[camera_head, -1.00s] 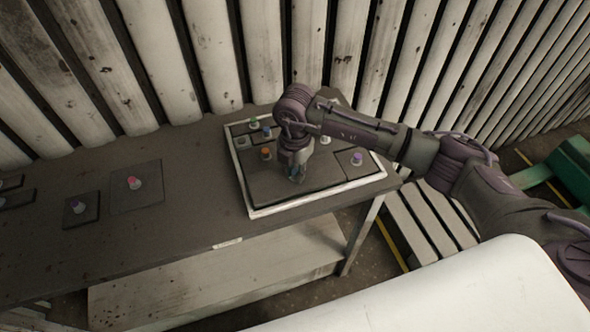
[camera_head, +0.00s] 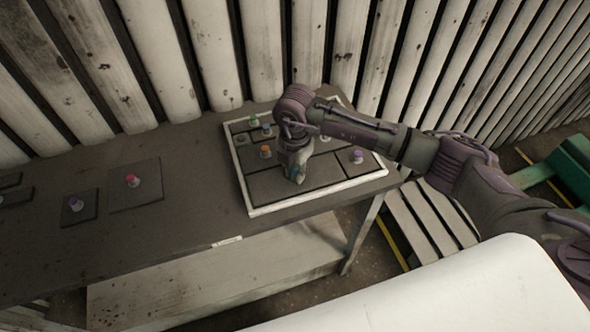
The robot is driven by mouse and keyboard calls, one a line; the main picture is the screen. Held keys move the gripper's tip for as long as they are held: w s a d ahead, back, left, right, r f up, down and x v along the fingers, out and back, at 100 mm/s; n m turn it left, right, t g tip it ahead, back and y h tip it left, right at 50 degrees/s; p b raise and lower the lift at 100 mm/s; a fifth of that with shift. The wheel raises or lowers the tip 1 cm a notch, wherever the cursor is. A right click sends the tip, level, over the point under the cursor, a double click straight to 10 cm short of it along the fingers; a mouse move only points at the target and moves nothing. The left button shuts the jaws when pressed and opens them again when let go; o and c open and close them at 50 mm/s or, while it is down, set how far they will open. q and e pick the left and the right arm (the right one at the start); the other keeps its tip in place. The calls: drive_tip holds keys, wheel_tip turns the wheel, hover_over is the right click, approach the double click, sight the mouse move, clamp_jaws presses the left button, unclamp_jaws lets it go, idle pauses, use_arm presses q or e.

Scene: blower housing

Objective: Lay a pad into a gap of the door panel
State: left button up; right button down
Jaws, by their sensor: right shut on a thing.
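The door panel (camera_head: 257,211) is a white-rimmed tray near the right end of the table, filled with dark pads with coloured knobs. Pads with a green knob (camera_head: 253,120), an orange knob (camera_head: 265,151) and a purple knob (camera_head: 357,156) lie in it. My right gripper (camera_head: 294,178) points down over the middle of the panel. It is shut on a teal knob, on a dark pad (camera_head: 322,175) that looks level with its neighbours; whether it is fully seated I cannot tell. The gripper hides part of the panel. My left gripper is not in view.
On the table (camera_head: 190,225) left of the panel lie a pad with a red knob (camera_head: 132,180) and a smaller pad with a purple-blue knob (camera_head: 76,203). More pads show at the far left edge. A ribbed wall (camera_head: 214,50) stands behind.

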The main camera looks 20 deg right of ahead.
drive_tip(key=c, duration=1)
unclamp_jaws()
drive_tip(key=shift+o, duration=0.6)
drive_tip(key=o, duration=0.4)
drive_tip(key=shift+r, duration=0.1)
drive_tip(key=shift+r+p, duration=2.45)
drive_tip(key=shift+r, duration=1.05)
drive_tip(key=shift+f, duration=0.1)
